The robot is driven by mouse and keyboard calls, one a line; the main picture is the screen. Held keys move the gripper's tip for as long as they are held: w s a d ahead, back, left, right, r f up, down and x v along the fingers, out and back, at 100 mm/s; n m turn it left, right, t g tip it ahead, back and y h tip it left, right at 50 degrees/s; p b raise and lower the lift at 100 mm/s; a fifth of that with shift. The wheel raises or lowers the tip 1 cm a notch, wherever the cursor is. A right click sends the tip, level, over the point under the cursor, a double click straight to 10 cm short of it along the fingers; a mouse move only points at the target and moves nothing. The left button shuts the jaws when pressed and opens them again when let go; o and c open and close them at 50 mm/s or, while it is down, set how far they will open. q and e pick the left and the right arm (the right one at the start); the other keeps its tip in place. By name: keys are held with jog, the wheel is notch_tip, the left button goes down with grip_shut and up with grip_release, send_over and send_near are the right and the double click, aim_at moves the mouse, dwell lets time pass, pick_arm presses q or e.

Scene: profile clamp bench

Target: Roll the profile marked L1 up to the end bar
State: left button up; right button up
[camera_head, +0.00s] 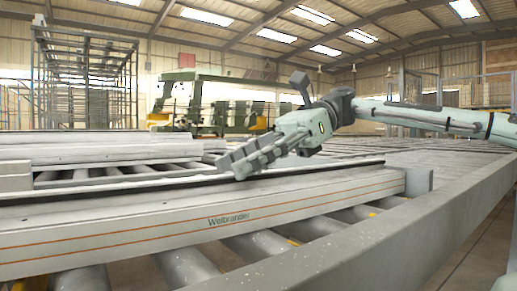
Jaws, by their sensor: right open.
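My right gripper (240,160) reaches in from the right, fingers pointing left and down. It is open, close above the far top edge of a long pale beam (150,227) with orange lines and the word "Welbrander". I cannot tell whether it touches anything. Long pale profiles (100,153) lie behind the beam at the left. No L1 mark can be read, so I cannot tell which profile is L1. A grey upright block (419,181) stands at the beam's right end; I cannot tell whether it is the end bar. My left gripper is not in view.
Grey rollers (186,266) run under the beam, inside a wide grey side rail (400,232) at the right. More rollers show behind the beam. A green machine (215,103) and a metal rack (85,80) stand farther back.

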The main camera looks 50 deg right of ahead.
jog(key=shift+x, duration=1.05)
jog(key=shift+w+a+f, duration=0.1)
jog(key=shift+w+a, duration=0.05)
jog(key=shift+a, duration=0.1)
jog(key=c, duration=0.8)
grip_shut()
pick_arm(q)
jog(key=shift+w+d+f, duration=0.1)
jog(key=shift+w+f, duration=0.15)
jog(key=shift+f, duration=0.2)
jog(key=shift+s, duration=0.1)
